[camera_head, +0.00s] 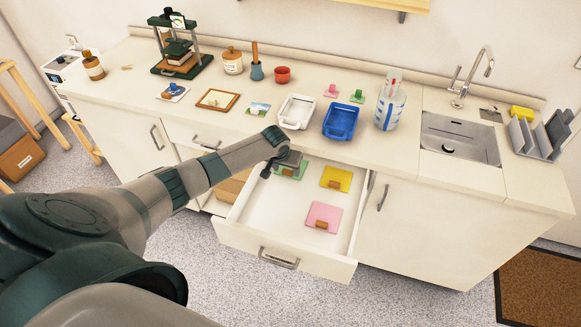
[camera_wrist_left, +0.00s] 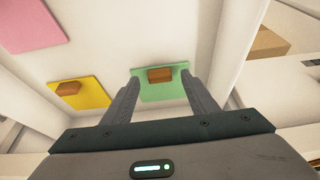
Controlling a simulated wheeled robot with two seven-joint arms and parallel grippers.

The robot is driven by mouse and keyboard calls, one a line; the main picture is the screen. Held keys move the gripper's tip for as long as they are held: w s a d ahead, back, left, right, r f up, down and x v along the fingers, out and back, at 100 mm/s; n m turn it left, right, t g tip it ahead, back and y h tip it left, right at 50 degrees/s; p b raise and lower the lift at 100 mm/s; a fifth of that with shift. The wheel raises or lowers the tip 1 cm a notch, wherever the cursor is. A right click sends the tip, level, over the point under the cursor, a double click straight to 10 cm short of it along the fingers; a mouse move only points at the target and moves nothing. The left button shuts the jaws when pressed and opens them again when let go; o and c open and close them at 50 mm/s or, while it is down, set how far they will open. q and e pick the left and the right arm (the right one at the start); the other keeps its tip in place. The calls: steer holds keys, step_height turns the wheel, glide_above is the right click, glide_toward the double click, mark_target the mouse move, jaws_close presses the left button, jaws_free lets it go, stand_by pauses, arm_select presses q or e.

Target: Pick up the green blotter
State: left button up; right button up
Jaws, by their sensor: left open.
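The green blotter (camera_head: 291,173) lies in the open drawer (camera_head: 262,216), toward its back left, partly hidden by my left gripper in the head view. In the left wrist view the green blotter (camera_wrist_left: 161,92) with its brown wooden handle (camera_wrist_left: 160,74) shows between and beyond the fingertips. My left gripper (camera_head: 277,170) is open above the blotter, and its two fingers (camera_wrist_left: 160,84) are spread to either side of the handle. I cannot tell how far apart they are in height. My right gripper is not in view.
A yellow blotter (camera_head: 336,178) and a pink blotter (camera_head: 324,217) lie in the same drawer, to the right and front. The drawer walls surround them. Above on the counter stand a white tray (camera_head: 296,111), a blue tray (camera_head: 341,121) and a sink (camera_head: 459,139).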

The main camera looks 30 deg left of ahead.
arm_select(q)
steer(key=shift+x, duration=0.75)
steer(key=c, duration=1.1)
